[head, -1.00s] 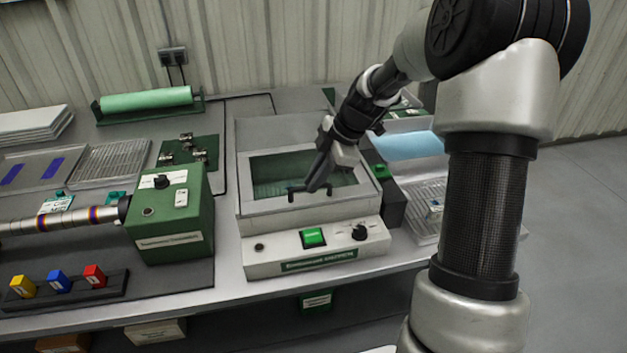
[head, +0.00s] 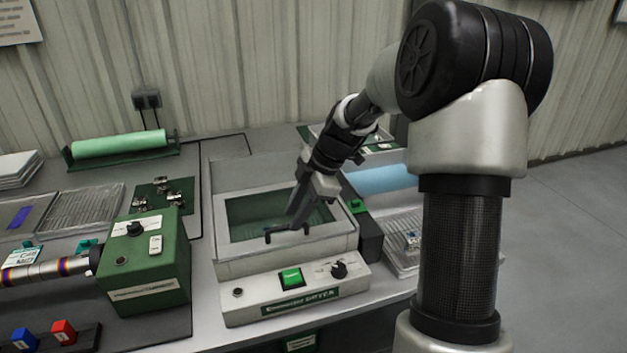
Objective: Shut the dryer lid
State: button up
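The dryer (head: 228,312) is a light grey box on the bench, with a green button and a dark knob on its front panel. Its lid (head: 345,243) is a grey frame around a dark greenish window and appears to lie down flat over the box; I cannot tell whether a small gap is left. A dark bar handle (head: 270,236) runs along the lid's front edge. My gripper (head: 297,224) points down at the handle, its fingertips at or just above it. Contact is unclear, and the finger gap is hidden from this angle.
A green control box (head: 150,270) with a metal tube stands left of the dryer. A green roll (head: 118,143) lies behind on the left. Red and blue blocks sit at the front left.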

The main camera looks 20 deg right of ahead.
jog(key=p+v, duration=0.1)
jog(key=v, duration=1.3)
jog(key=shift+r+p, duration=0.3)
jog(key=shift+p, duration=0.05)
jog(key=shift+d, duration=0.1)
